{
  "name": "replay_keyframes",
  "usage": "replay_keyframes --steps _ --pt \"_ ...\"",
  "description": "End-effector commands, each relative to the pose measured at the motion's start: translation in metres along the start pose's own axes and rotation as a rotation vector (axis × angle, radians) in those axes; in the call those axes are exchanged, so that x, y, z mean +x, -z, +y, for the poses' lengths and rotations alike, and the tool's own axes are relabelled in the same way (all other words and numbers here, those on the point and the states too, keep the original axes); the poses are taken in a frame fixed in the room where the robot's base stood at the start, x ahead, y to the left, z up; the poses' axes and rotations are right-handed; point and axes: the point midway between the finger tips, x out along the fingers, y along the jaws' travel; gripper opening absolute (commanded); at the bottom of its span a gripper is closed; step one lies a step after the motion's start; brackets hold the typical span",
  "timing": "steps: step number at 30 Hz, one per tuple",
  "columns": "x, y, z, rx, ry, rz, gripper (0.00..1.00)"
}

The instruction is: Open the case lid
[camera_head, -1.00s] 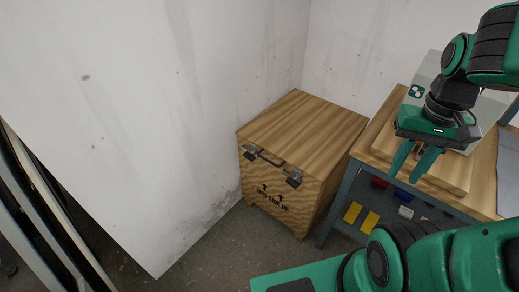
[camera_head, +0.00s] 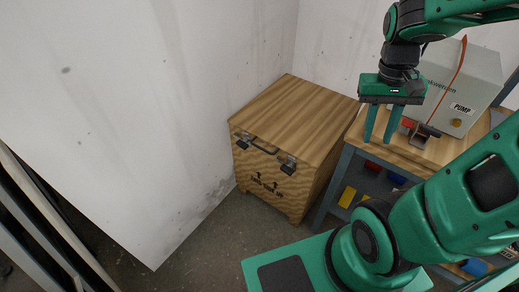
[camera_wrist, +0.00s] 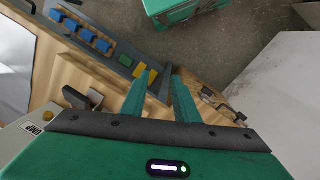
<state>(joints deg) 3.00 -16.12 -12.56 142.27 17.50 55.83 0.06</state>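The wooden case (camera_head: 285,140) stands on the floor against the wall, with its lid (camera_head: 295,112) shut. A dark handle (camera_head: 266,147) and two metal latches sit along the lid's front edge, the left latch (camera_head: 242,139) and the right latch (camera_head: 287,165). In the wrist view part of the case (camera_wrist: 215,100) shows at the right, beyond my fingers. My gripper (camera_head: 379,139) hangs to the right of the case, over the workbench edge, with its fingers apart and nothing between them. It also shows in the wrist view (camera_wrist: 155,83).
A workbench (camera_head: 437,149) stands to the right of the case, carrying a grey box marked PUMP (camera_head: 460,85). Yellow, red and blue items lie on its lower shelf. A white wall (camera_head: 130,110) rises behind and left. The floor before the case (camera_head: 215,235) is clear.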

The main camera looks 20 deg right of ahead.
Motion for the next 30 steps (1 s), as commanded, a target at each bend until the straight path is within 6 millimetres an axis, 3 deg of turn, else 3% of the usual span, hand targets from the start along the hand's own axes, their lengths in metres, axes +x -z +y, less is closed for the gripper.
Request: replay_keyframes --steps 6,15,21,30 --pt "0.022 0.053 -0.035 -0.069 -0.153 -0.004 0.28" --pt "0.06 0.112 -0.101 -0.18 -0.375 0.055 0.28" --pt "0.091 0.139 -0.154 -0.273 -0.526 0.132 0.28" --pt "0.143 0.158 -0.24 -0.434 -0.745 0.3 0.28"
